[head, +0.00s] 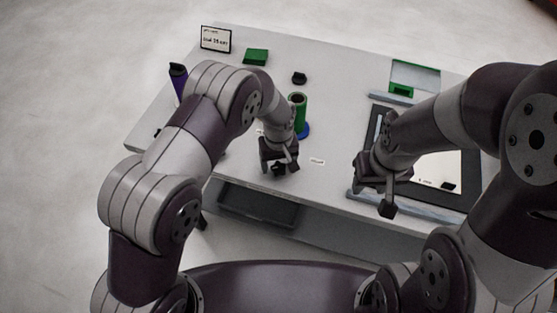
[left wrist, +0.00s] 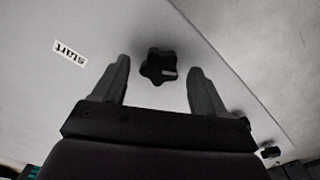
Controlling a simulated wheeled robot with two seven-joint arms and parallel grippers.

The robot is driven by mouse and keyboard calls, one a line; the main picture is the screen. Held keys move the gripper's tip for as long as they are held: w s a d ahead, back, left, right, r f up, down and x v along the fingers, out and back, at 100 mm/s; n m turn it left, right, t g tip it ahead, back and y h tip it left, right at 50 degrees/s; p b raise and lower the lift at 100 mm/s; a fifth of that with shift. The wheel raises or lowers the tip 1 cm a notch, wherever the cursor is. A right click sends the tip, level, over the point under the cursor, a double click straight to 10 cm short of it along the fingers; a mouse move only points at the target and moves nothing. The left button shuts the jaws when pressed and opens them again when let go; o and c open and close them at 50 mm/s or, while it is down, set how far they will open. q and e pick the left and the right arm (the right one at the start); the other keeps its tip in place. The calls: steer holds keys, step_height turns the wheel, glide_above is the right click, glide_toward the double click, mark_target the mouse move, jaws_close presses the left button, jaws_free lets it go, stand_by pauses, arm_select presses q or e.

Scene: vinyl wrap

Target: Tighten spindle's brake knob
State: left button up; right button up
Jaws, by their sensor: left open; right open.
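The black star-shaped brake knob (left wrist: 158,66) shows in the left wrist view, between and just beyond the tips of my left gripper (left wrist: 158,78). The jaws are apart, one on each side of it in the picture, with no visible contact. In the head view my left gripper (head: 279,168) is low near the table's front edge, and the knob there is hidden or too small to make out. A green roll (head: 298,108) stands upright on a blue base (head: 304,131) behind this gripper; its spindle is not clearly seen. My right gripper (head: 384,198) is open and empty at the right front.
The table (head: 232,150) also carries a purple roll (head: 178,80), a green block (head: 256,57), a black piece (head: 299,79), a sign (head: 216,39) and a dark-framed panel (head: 440,170). A dark bin (head: 258,208) is below.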

arm_select(q)
steer(key=shift+s+d+f, duration=0.1)
steer(key=shift+s+f, duration=0.05)
steer(key=shift+f, duration=0.15)
steer(key=shift+c, duration=0.6)
steer(key=c, duration=0.9)
